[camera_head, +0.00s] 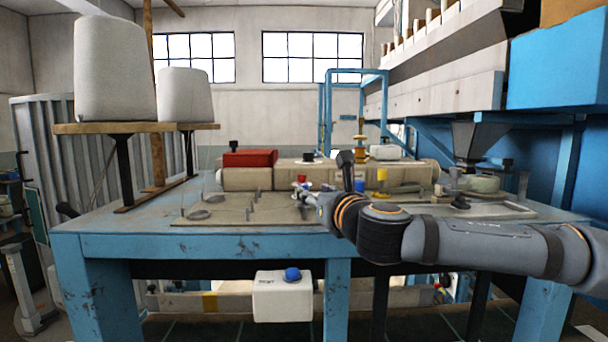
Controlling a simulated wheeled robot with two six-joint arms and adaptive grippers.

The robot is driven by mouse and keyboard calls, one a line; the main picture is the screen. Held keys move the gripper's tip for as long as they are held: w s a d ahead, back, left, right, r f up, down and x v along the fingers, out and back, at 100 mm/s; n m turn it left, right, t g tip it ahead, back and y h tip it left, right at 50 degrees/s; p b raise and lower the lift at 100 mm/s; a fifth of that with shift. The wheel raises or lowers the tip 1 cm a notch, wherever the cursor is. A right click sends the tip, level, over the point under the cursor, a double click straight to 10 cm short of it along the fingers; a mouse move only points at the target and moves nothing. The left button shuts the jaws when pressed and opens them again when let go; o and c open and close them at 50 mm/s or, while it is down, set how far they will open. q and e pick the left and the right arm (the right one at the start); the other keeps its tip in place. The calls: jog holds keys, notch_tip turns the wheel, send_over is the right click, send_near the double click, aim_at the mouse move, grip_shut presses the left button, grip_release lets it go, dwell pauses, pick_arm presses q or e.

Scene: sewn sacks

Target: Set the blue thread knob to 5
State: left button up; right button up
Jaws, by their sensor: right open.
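A small blue knob (360,186) shows on the near side of the beige sewing machine (410,174), partly behind my right wrist. A red knob (302,179) stands to its left and a yellow one (382,175) to its right. The blue knob's scale and setting are too small to read. My right arm comes in from the right, and my right gripper (303,192) is open near the red knob, to the left of the blue one. Whether it touches anything is unclear. My left gripper is out of view.
The blue-framed table (130,240) carries the machine. A white box (283,298) with another blue knob (292,274) hangs below its front edge. Two large thread cones (115,70) (186,95) stand on a wooden shelf at left. A red box (250,158) sits on the machine.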

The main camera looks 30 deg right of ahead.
aim_at(305, 185)
jog(key=p+x, duration=0.3)
jog(key=x, duration=0.3)
jog(key=shift+r+p, duration=0.1)
jog(key=shift+p, duration=0.3)
jog(key=shift+w, duration=0.7)
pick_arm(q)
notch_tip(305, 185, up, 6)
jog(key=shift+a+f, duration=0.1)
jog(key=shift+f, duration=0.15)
pick_arm(e)
jog(key=shift+d, duration=0.1)
jog(key=shift+s, duration=0.1)
jog(key=shift+c, duration=0.5)
grip_shut()
